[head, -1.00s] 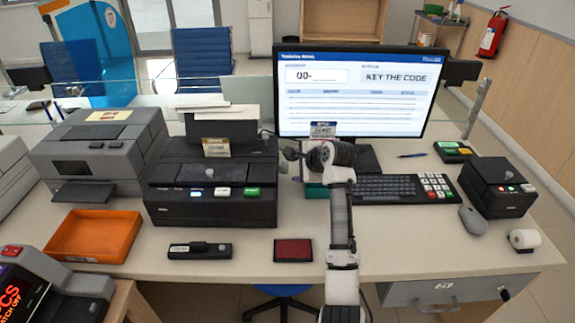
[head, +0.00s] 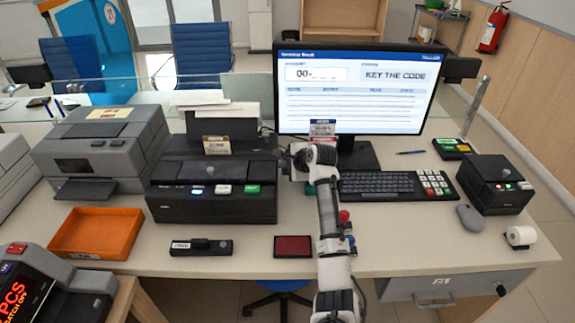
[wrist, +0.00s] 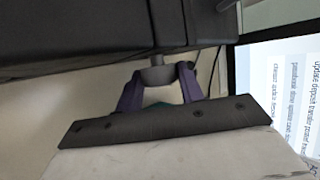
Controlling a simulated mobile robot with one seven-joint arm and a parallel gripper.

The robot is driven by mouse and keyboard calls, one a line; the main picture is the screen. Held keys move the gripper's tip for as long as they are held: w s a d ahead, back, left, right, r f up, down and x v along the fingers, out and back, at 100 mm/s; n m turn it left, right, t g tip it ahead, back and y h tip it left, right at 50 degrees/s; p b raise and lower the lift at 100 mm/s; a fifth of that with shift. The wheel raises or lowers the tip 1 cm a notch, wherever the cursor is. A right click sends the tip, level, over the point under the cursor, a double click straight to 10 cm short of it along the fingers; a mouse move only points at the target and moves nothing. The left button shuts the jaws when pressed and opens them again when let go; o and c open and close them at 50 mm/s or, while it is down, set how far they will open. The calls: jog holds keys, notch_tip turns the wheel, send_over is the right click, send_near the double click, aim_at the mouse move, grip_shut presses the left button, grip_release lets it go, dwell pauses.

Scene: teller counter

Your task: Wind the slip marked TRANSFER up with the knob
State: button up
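The dark slip printer (head: 215,185) stands on the counter, with lit buttons on its front and a small tan-labelled slip (head: 216,146) upright at its top. The lettering on that slip is too small to read. A grey knob (wrist: 157,74) sticks out of the printer's right side. My gripper (head: 287,160) is at that side of the printer. In the wrist view its two purple fingers (wrist: 160,80) stand on either side of the knob and appear closed on it. In the head view the knob is mostly hidden by my gripper.
The monitor (head: 355,90) reads "KEY THE CODE". The keyboard (head: 378,186) lies right of my arm. An orange tray (head: 95,233), a stapler-like black device (head: 201,247) and a dark red pad (head: 292,246) lie along the front. A blue-topped card (head: 322,127) stands before the monitor.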

jog(key=c, duration=0.3)
jog(key=shift+s+a+f+t+b, duration=0.15)
jog(key=shift+f+t+b, duration=0.2)
jog(key=shift+b, duration=0.2)
jog(key=shift+f+n+t+b, duration=0.3)
jog(key=shift+n+t+b, duration=0.1)
jog(key=shift+t+b, duration=0.75)
jog(key=shift+r+n+t+y+b, duration=0.35)
jog(key=shift+t+b, duration=0.35)
jog(key=shift+b, duration=0.3)
jog(key=o, duration=1)
jog(key=shift+c, duration=0.2)
jog(key=shift+s, duration=0.1)
